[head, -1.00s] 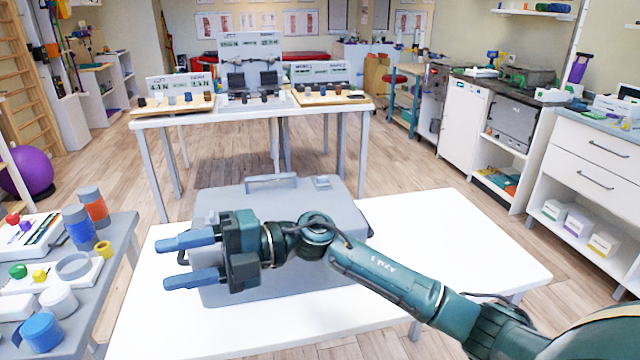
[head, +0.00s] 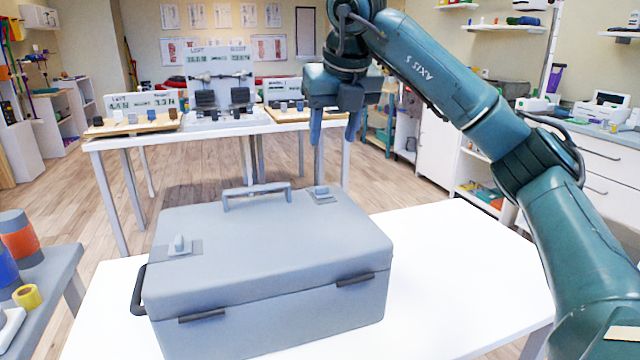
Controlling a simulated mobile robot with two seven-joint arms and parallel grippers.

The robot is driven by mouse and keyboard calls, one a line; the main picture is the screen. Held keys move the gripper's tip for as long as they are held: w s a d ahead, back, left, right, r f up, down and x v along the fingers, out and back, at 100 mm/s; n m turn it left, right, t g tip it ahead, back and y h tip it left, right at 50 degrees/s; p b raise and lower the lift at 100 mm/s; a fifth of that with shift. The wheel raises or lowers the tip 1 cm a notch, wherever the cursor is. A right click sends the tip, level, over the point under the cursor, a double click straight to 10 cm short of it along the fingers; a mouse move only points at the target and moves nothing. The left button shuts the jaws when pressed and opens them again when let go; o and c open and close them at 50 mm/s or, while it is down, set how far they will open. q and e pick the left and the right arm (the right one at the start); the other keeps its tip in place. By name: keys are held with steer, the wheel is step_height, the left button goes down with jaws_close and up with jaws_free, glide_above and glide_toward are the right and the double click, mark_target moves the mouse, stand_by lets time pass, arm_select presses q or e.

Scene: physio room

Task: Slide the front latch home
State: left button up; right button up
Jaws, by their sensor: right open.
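A grey case (head: 270,245) stands shut on a white table (head: 450,260). Two small latches with raised knobs sit on its lid: one near the left edge (head: 180,245) and one near the far right corner (head: 321,193). I cannot tell which one is the front latch, or whether either is fully home. My right gripper (head: 334,138) is open and empty, fingers pointing down. In the picture it is above the far right latch, touching nothing. My left gripper is not in view.
A grey handle (head: 257,195) rises at the lid's far edge, and a dark handle (head: 138,290) sticks out on the left side. Two dark hinge-like strips mark the near side. The table's right part is bare. A display table (head: 215,132) stands behind.

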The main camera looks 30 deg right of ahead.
mark_target(322, 187)
steer(key=b+x, duration=0.1)
steer(key=x, duration=1.1)
steer(key=shift+a+b, duration=0.1)
steer(key=shift+b, duration=0.2)
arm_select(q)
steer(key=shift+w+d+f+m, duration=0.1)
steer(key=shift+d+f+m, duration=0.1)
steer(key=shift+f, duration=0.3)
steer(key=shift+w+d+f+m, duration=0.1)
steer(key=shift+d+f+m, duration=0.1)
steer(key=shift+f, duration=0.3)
arm_select(e)
steer(key=shift+c, duration=0.6)
jaws_close()
